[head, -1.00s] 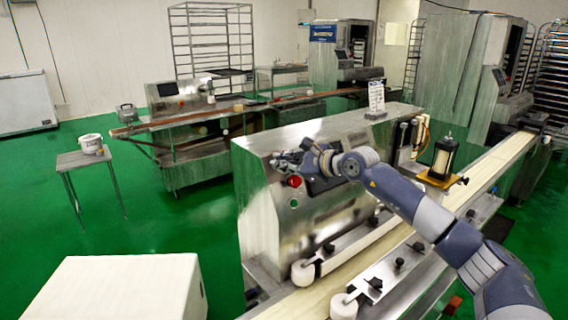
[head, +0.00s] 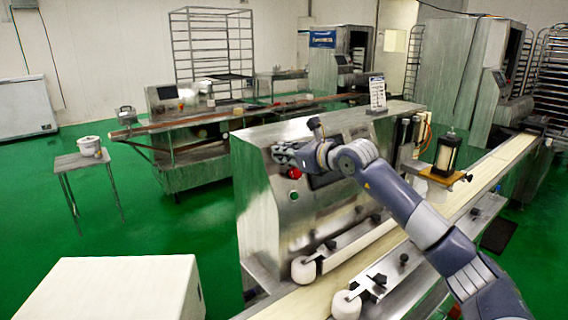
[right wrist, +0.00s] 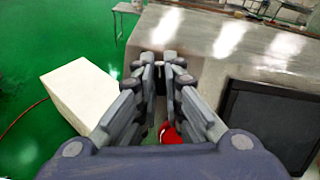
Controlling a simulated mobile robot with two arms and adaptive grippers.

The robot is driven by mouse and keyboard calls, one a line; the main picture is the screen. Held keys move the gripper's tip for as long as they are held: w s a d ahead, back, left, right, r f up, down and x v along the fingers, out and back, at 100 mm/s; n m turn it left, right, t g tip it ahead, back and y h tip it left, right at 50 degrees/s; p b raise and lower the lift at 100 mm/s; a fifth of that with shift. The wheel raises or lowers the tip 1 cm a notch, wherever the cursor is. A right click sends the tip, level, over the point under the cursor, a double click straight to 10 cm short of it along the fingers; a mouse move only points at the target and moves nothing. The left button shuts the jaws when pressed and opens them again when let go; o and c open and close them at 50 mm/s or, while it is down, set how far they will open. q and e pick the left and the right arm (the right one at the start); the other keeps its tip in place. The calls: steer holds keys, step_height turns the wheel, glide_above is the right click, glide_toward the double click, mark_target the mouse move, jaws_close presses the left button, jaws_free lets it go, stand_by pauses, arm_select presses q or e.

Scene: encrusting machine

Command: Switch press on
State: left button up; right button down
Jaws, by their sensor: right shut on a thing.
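The press is a steel machine (head: 262,222) with a dark screen, a red button (head: 293,172) and a green button (head: 294,196) on its front panel. My right gripper (head: 280,153) is at the upper left of this panel, just above the red button. The red button (right wrist: 171,134) shows below, between the finger links. My left gripper is out of view.
A conveyor belt (head: 508,155) runs along the press, with white rollers (head: 303,270) at its near end. A white box (head: 125,285) stands at front left. A small table (head: 80,160) holds a white bucket (head: 90,145). Green floor lies clear between them.

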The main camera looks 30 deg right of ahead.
steer(key=m+b, duration=0.2)
steer(key=m, duration=0.1)
steer(key=shift+f+h, duration=0.2)
steer(key=shift+h, duration=0.2)
steer(key=m+b, duration=0.2)
steer(key=m, duration=0.1)
steer(key=shift+r+h, duration=0.1)
steer(key=shift+h, duration=0.3)
steer(key=m+b, duration=0.1)
steer(key=m, duration=0.2)
steer(key=shift+h, duration=0.4)
steer(key=shift+r+m+h+b, duration=0.1)
steer(key=shift+m+h+b, duration=0.35)
steer(key=shift+m, duration=1.45)
steer(key=shift+d+m, duration=0.1)
steer(key=shift+m, duration=0.2)
steer(key=c, duration=1.7)
jaws_free()
steer(key=shift+s, duration=0.1)
